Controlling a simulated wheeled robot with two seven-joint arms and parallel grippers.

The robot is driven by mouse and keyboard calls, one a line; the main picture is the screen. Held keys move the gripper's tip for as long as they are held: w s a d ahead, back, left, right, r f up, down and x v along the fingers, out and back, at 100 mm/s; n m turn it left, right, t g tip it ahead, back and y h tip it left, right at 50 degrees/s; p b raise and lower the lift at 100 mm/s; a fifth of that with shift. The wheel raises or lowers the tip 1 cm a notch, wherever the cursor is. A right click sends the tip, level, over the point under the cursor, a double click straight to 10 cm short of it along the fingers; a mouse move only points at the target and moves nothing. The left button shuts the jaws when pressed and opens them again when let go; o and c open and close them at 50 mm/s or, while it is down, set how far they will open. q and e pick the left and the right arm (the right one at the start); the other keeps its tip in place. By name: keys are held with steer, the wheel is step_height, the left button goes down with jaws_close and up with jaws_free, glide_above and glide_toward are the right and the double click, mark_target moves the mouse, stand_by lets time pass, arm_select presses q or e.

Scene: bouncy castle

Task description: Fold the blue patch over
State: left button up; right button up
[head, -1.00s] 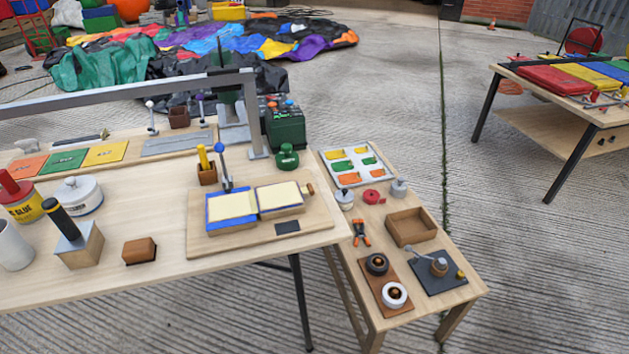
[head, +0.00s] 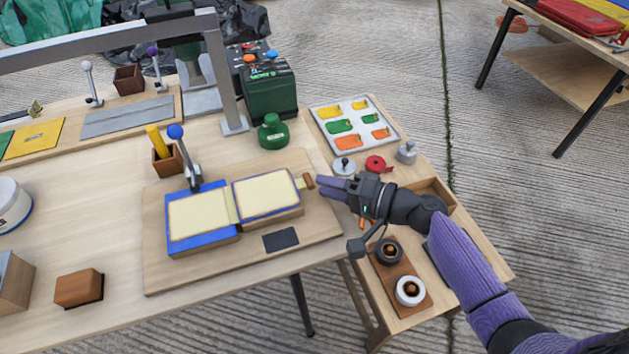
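The blue patch (head: 222,239) lies on the left plate of a hinged folding press, with a cream pad (head: 198,215) covering its middle. Blue edging also shows around the cream pad of the right plate (head: 268,190). Both plates lie open side by side on a wooden board (head: 170,275). A brown handle (head: 307,181) sticks out from the right plate's right side. My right gripper (head: 325,187) has purple fingers pointing left, just right of the handle and apparently apart from it. The gap between its fingers is unclear. My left gripper is not in view.
A blue-knobbed lever (head: 176,133) stands behind the left plate. A wooden cup (head: 167,160) holds a yellow stick. A green weight (head: 272,132) stands behind the right plate. A side table with a patch tray (head: 318,108) and small tools lies under my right arm.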

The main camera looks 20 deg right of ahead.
mark_target(274, 191)
steer(key=shift+x, duration=1.3)
jaws_close()
stand_by(0.4)
